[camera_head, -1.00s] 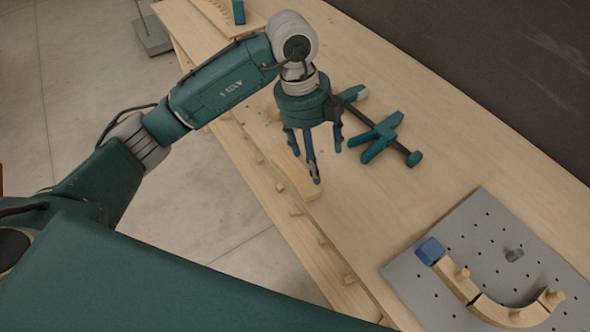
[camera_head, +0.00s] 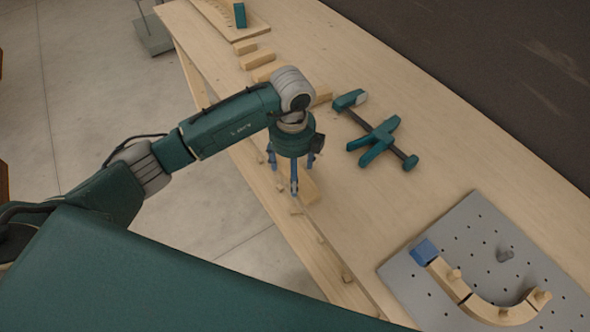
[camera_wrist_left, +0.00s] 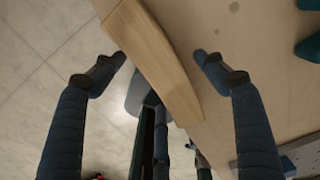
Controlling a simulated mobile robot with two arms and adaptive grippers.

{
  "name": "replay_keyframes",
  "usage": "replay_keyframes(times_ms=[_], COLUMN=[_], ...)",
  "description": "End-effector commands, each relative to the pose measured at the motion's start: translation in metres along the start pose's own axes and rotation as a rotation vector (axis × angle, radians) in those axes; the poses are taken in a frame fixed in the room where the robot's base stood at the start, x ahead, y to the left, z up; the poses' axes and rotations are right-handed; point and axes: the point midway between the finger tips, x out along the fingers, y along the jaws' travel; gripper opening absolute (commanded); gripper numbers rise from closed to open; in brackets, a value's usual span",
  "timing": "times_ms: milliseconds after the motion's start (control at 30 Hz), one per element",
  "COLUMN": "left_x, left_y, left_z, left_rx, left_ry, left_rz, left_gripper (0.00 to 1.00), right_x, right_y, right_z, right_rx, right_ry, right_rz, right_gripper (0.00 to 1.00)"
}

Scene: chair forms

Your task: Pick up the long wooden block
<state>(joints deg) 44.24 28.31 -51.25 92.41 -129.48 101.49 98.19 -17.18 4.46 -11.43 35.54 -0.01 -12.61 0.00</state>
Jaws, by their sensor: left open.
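A long wooden block (camera_wrist_left: 152,58) lies near the table's front edge. In the head view it (camera_head: 309,188) is mostly hidden behind my left gripper (camera_head: 290,172). In the left wrist view the block runs diagonally between the two spread fingers of my left gripper (camera_wrist_left: 160,62), with a gap on each side. The gripper is open and empty, fingers pointing down over the block. How high the fingertips are above the table is hard to tell. My right gripper is not in view.
A green clamp (camera_head: 378,137) lies right of my left gripper. A grey pegboard (camera_head: 468,227) holds a curved wooden form with a blue end block (camera_head: 425,251). Short wooden blocks (camera_head: 254,58) lie farther back. Small pegs (camera_head: 320,240) line the front edge. The table's middle is clear.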

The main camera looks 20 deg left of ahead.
Motion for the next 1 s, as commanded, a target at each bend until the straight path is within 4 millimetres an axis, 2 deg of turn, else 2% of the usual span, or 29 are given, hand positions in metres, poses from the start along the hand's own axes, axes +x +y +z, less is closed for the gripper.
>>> replay_keyframes(times_ms=[300, 500, 567, 867, 1000], left_x=[0.007, 0.007, 0.007, 0.004, -0.004], left_y=[0.000, 0.000, 0.000, -0.001, -0.001], left_z=[0.000, 0.000, 0.000, 0.000, 0.001], left_rx=[0.001, 0.001, 0.001, 0.000, 0.000], left_ry=[0.000, 0.000, 0.000, -0.001, -0.001], left_rz=[-0.001, -0.001, -0.001, -0.003, -0.004], left_gripper=[0.70, 0.30, 0.20, 0.20, 0.20], right_x=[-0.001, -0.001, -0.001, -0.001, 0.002], right_y=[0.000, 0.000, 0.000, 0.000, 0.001], right_z=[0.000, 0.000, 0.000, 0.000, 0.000], right_rx=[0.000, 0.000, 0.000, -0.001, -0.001], right_ry=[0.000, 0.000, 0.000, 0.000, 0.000], right_rz=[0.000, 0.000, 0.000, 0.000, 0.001], right_gripper=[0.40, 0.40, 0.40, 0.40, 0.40])
